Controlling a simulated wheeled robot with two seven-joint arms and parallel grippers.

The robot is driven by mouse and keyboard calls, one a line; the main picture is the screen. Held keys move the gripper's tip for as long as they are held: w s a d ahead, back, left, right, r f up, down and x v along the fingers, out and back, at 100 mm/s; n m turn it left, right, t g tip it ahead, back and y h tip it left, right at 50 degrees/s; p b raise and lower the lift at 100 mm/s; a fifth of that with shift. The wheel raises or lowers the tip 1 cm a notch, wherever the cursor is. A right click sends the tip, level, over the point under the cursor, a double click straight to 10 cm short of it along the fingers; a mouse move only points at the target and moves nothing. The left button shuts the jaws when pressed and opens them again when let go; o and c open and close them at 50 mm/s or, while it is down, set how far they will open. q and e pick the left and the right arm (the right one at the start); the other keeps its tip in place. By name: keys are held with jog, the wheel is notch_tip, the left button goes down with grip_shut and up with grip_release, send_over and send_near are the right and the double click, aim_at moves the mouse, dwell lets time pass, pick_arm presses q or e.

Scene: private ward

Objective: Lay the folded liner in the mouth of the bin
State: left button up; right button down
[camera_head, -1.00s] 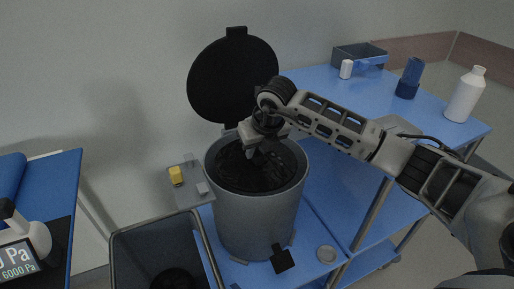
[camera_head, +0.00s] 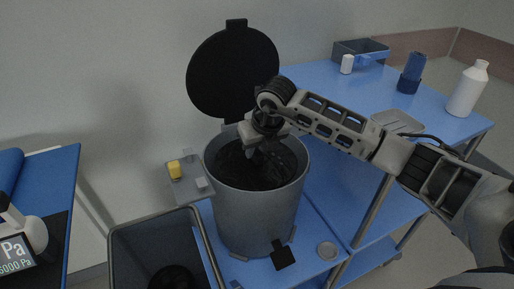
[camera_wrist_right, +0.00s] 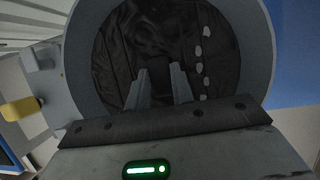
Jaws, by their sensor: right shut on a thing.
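The grey round bin (camera_head: 254,222) stands upright with its black lid (camera_head: 234,76) swung up behind it. Black, wrinkled, shiny liner material (camera_head: 236,172) shows inside the mouth; in the right wrist view the liner (camera_wrist_right: 118,50) fills much of the round opening, with a row of pale spots on its right. My right gripper (camera_head: 262,150) points down into the mouth. Its two fingers (camera_wrist_right: 160,82) are shut on the liner, though the gripped part is hard to make out in the dark. My left gripper is not in view.
A grey open container (camera_head: 155,240) stands at lower left, a dark round thing inside. A small shelf (camera_head: 176,190) with a yellow piece is left of the bin.

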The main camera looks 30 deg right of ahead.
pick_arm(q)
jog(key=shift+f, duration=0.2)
pick_arm(e)
jog(key=shift+f, duration=0.25)
jog(key=shift+f+b, duration=0.15)
jog(key=shift+b, duration=0.15)
jog(key=c, duration=1.1)
grip_release()
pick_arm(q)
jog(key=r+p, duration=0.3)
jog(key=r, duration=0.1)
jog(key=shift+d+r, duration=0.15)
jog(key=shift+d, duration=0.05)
pick_arm(e)
jog(key=v, duration=0.6)
jog(key=w+v, duration=0.1)
jog(key=v, duration=1.2)
jog(key=shift+w+r, duration=0.1)
jog(key=shift+r, duration=0.55)
